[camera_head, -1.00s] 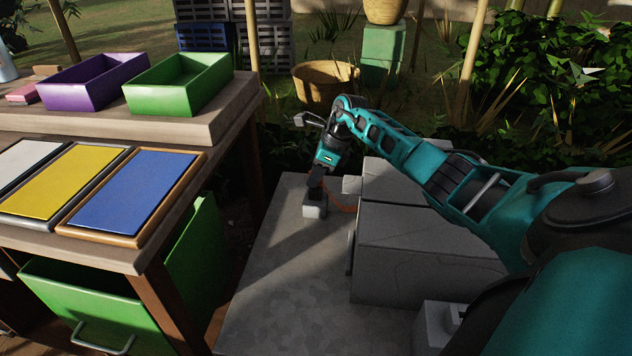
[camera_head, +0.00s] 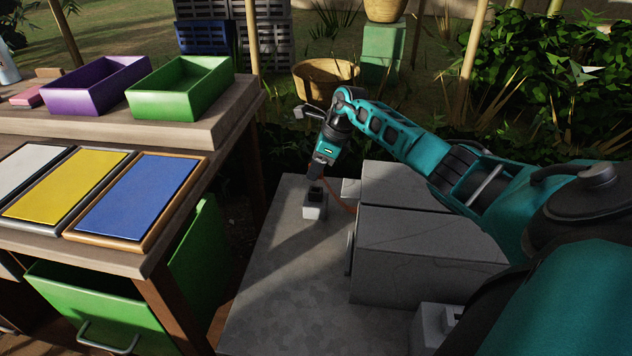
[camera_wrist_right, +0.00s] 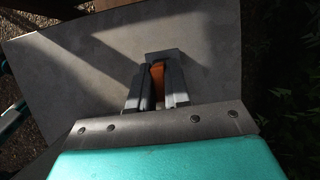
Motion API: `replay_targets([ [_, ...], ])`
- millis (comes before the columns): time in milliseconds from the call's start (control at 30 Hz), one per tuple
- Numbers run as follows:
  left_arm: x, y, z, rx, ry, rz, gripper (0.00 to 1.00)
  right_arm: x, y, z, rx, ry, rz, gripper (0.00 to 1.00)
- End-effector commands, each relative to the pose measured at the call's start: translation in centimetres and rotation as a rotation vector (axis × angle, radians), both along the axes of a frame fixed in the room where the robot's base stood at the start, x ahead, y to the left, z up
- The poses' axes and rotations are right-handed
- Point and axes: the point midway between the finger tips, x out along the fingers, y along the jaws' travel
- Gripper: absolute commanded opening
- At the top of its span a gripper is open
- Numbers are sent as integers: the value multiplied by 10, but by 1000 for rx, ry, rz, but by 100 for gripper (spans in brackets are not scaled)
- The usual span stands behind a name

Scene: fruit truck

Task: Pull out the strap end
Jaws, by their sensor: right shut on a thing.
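The orange strap (camera_head: 342,204) shows as a thin line beside the large grey block, rising leftward toward my right gripper. My right gripper (camera_head: 315,176) points down, just above a small pale block with a dark top (camera_head: 314,211). In the right wrist view, its two fingers (camera_wrist_right: 158,97) are shut on the orange strap end (camera_wrist_right: 157,76), with a dark grey block face (camera_wrist_right: 162,55) just past the tips. Whether the strap end still touches the small block is hard to tell. My left gripper is not in view.
Large grey blocks (camera_head: 425,240) stand right of the strap on a grey flatbed (camera_head: 285,290), whose front left is clear. A wooden table with blue (camera_head: 135,197) and yellow panels, and purple and green trays (camera_head: 182,90), stands at left. A basket (camera_head: 322,82) is behind.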

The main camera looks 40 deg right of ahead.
Motion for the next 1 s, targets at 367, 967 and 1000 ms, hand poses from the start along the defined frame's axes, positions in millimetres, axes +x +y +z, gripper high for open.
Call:
replay_targets([
  [367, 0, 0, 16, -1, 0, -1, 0, 0, 0, 22, -1, 0, 2, 0],
  [967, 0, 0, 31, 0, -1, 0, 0, 0, 0, 42, 1, 1, 0, 0],
  [1000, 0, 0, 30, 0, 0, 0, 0, 0, 0, 42, 1, 1, 0, 0],
])
